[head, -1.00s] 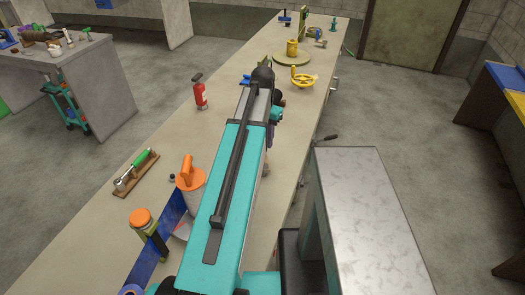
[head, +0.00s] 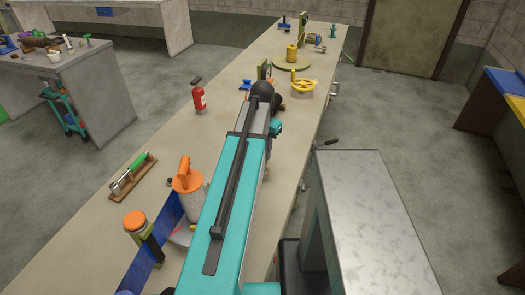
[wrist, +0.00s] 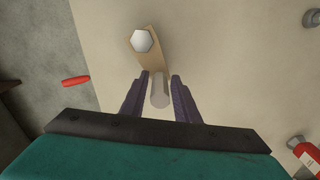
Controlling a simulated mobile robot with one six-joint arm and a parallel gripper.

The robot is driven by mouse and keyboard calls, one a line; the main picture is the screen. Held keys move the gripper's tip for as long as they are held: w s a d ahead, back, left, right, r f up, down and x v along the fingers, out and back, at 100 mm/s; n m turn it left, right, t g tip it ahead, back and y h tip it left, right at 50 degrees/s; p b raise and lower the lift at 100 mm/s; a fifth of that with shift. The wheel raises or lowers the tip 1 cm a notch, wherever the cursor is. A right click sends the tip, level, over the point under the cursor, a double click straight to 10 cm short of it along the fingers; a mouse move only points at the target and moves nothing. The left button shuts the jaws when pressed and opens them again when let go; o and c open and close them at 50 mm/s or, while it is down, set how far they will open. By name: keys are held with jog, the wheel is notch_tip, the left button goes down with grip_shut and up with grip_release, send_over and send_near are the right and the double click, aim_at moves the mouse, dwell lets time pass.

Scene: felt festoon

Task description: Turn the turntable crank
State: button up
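In the wrist view a tan crank arm (wrist: 150,58) lies over the pale bench top, with a pale hexagonal hub (wrist: 142,40) at its far end. A grey upright crank handle (wrist: 159,93) stands at its near end. My gripper (wrist: 160,75) has its two dark fingers on either side of this handle. Whether they press on it or leave a narrow gap cannot be told. In the head view my arm hides the gripper and the crank. A flat olive disc (head: 280,63), perhaps a turntable, lies further along the bench with a yellow cylinder (head: 292,53) on it.
The long bench (head: 225,120) carries a red fire extinguisher (head: 199,100), a yellow handwheel (head: 303,87), a green-handled tool (head: 133,172) and an orange-topped canister (head: 187,181). A red handle (wrist: 75,81) shows beyond the bench edge.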

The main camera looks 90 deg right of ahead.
grip_shut()
jog(key=shift+s+m, duration=0.25)
jog(key=shift+m, duration=0.05)
